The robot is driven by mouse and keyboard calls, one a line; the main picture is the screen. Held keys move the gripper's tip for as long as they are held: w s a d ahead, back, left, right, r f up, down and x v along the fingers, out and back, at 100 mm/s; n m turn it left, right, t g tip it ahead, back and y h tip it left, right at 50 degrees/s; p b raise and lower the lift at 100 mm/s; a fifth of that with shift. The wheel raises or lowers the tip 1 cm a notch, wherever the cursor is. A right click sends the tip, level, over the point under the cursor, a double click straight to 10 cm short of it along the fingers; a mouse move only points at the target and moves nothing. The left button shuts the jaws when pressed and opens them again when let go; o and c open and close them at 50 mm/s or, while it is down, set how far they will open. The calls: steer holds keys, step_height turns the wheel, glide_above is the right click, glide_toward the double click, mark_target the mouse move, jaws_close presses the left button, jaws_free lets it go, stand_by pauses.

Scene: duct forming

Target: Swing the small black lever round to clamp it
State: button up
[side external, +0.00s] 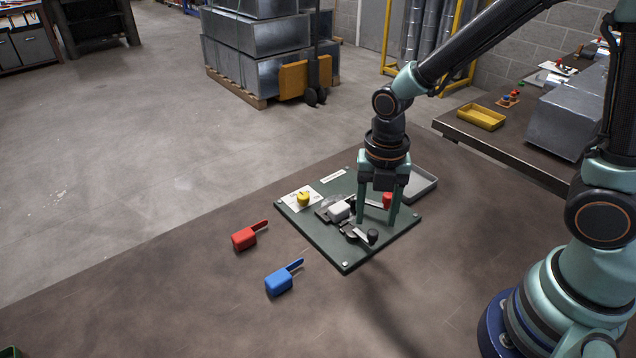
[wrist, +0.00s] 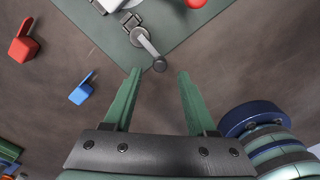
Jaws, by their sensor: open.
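The small black lever (side external: 358,234) is mounted near the front edge of a dark green board (side external: 343,256). My gripper (side external: 378,224) points down over the board with both green fingers apart and nothing held. The wrist view also shows my gripper (wrist: 160,72) open. I cannot tell whether a finger touches the knob.
A yellow knob (side external: 303,199) is at the board's left. A grey tray (side external: 421,184) is at the back right. Red (side external: 244,238) and blue (side external: 279,281) scoops lie left.

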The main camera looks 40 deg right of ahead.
mark_target(373, 232)
steer(key=shift+f, duration=1.95)
jaws_close()
